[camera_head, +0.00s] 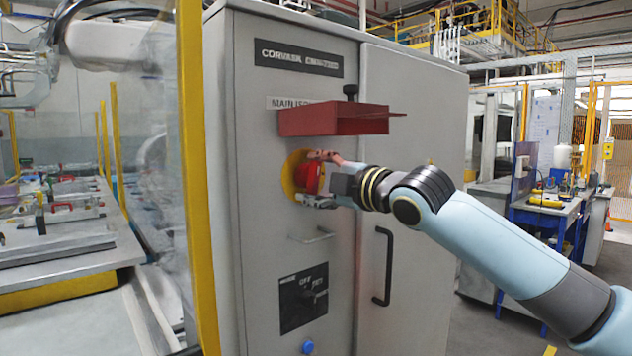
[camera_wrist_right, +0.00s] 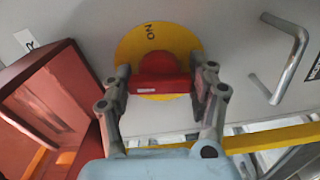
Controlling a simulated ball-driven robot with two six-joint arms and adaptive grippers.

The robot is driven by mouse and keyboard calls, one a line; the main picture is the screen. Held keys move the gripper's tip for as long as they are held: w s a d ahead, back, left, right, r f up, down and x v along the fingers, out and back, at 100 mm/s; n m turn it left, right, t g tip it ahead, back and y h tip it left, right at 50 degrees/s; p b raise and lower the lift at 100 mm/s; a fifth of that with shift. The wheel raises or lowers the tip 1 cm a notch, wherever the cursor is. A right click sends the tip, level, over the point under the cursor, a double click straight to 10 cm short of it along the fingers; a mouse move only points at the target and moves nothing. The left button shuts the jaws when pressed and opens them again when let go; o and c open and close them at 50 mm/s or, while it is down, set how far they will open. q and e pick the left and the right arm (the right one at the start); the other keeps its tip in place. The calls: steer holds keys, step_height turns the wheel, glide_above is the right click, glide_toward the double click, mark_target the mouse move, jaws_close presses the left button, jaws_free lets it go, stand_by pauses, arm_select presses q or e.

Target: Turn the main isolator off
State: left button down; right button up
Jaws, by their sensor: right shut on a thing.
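The main isolator is a red rotary handle (camera_head: 308,177) on a round yellow plate (camera_head: 289,176), on the front of a grey cabinet. The handle also shows in the right wrist view (camera_wrist_right: 160,76), where the yellow plate (camera_wrist_right: 140,45) bears "ON" lettering. My right gripper (camera_head: 318,180) is at the handle, its fingers on either side of the red grip, shut on it. It partly hides the handle in the head view. My left gripper is not in view.
A red hood (camera_head: 335,121) juts out just above the handle. Below are a small metal bracket (camera_head: 309,236), a black mode selector (camera_head: 303,298) and a blue button (camera_head: 308,346). A black door handle (camera_head: 383,266) is at the right. A yellow post (camera_head: 193,150) stands left.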

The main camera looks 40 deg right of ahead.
steer(key=shift+f+n, duration=0.1)
steer(key=shift+n, duration=0.8)
steer(key=o, duration=0.9)
steer(key=shift+c, duration=0.2)
steer(key=s, duration=0.7)
steer(key=shift+s+d, duration=0.2)
steer(key=shift+s, duration=0.1)
